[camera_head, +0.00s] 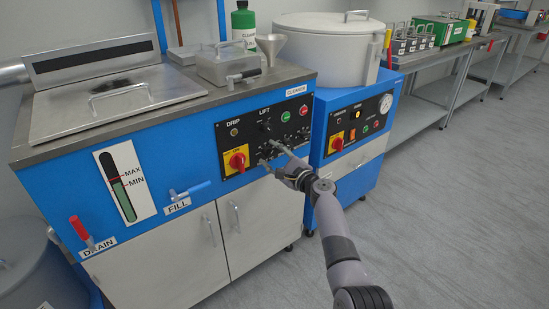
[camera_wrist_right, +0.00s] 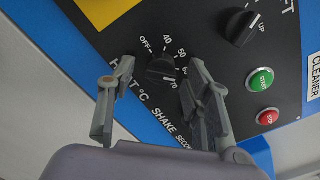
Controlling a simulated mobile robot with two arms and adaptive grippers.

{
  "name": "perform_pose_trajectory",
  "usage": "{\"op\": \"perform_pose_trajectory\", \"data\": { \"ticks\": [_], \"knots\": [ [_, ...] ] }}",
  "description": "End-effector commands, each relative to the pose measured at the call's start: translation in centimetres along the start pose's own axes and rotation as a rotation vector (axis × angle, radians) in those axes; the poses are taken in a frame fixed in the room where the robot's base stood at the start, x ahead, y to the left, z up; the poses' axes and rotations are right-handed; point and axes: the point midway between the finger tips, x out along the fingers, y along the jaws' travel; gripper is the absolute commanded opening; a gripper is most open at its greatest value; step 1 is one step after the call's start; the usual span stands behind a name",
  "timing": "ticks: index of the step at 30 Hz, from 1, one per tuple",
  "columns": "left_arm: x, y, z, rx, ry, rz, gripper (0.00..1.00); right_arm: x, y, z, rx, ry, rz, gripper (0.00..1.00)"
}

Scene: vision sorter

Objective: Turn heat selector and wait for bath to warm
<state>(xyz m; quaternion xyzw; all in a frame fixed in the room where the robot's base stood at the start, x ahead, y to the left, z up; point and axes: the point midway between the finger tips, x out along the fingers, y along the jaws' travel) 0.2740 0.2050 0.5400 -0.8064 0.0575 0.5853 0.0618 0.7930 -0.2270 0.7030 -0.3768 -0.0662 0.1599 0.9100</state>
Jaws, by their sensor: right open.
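The heat selector is a black round knob (camera_wrist_right: 161,71) on the black control panel (camera_head: 225,137), with OFF, 40, 50, 60 and 70 printed around it in the right wrist view. Its exact pointer setting is hard to tell. My right gripper (camera_head: 269,152) reaches the panel from the lower right. In the right wrist view its two fingers (camera_wrist_right: 157,98) are spread, one on each side of the knob. Contact with the knob cannot be made out. In the head view the gripper hides the knob. The bath is the blue machine (camera_head: 190,130) with a closed steel lid (camera_head: 115,100). My left gripper is out of view.
The lift knob (camera_wrist_right: 241,28), green start button (camera_wrist_right: 260,79) and red stop button (camera_wrist_right: 268,116) lie close to the right finger. A red-and-yellow switch (camera_head: 237,161) is left of the gripper. A second blue unit (camera_head: 350,135) stands to the right. The floor there is clear.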

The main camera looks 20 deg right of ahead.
Motion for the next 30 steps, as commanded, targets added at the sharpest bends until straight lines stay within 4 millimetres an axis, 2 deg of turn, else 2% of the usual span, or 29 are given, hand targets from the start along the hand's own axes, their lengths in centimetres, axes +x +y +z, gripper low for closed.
{"op": "perform_pose_trajectory", "data": {
  "ticks": [5, 8, 18, 21, 25, 30],
  "knots": [
    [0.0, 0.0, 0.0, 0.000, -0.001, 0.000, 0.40, -1.1, 0.1, -0.1, -0.001, 0.001, 0.000, 0.46],
    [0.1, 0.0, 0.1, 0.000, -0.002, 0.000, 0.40, -2.5, 0.1, -0.1, -0.003, 0.001, 0.001, 0.46],
    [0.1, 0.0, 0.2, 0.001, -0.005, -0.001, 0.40, -9.2, 0.1, -0.1, -0.002, 0.002, 0.000, 0.46],
    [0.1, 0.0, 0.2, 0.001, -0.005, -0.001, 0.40, -10.6, 0.1, -0.1, -0.001, 0.002, 0.001, 0.46],
    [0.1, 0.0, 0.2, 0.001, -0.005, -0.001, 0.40, -11.7, 0.0, -0.1, -0.001, 0.001, 0.000, 0.46],
    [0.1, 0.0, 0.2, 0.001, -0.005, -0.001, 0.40, -12.0, 0.0, 0.0, 0.000, 0.001, 0.001, 0.46]
  ]
}}
